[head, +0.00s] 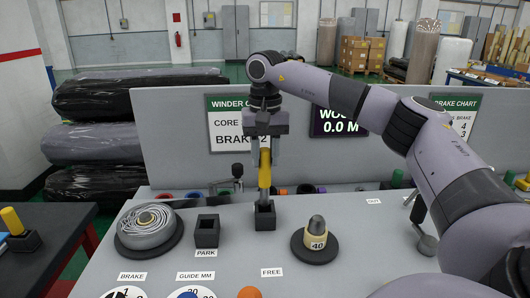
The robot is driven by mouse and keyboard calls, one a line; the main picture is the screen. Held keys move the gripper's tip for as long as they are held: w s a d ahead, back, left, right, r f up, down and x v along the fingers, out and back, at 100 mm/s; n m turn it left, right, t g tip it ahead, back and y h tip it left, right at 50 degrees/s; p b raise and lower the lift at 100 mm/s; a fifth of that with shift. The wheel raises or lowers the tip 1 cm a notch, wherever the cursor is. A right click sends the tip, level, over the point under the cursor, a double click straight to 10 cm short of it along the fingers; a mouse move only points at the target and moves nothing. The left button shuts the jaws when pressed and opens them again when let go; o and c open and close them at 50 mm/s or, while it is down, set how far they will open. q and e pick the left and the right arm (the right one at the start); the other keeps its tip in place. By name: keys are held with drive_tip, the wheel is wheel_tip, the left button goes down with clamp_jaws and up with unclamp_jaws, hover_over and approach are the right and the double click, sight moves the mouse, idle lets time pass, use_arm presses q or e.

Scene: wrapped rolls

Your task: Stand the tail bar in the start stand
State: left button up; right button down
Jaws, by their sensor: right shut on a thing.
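The tail bar (264,176) is a yellow upright bar in the middle of the head view. My right gripper (265,148) comes down from above and is shut on its upper end. The bar's lower end meets the top of a small black square stand (265,217) on the grey bench. I cannot tell how deep the end sits in it. No label shows at this stand. A similar, empty-looking black stand (207,232) labelled PARK is to its left. My left gripper is not in view.
A wound roll on a dark disc (148,226) is at left, and a cone-topped weight marked 40 (316,236) is right of the stand. A dark side table at far left holds another yellow piece (11,221) in a black block. An upright sign panel (172,130) stands behind.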

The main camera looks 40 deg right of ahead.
sight(265, 187)
drive_tip(key=shift+r, duration=0.1)
idle(0.6)
drive_tip(key=shift+p, duration=0.4)
drive_tip(key=shift+p, duration=0.35)
drive_tip(key=shift+f+b, duration=1.25)
drive_tip(key=shift+f, duration=1.4)
drive_tip(key=c, duration=0.7)
unclamp_jaws()
wheel_tip(265, 187, up, 7)
drive_tip(key=shift+r, duration=0.15)
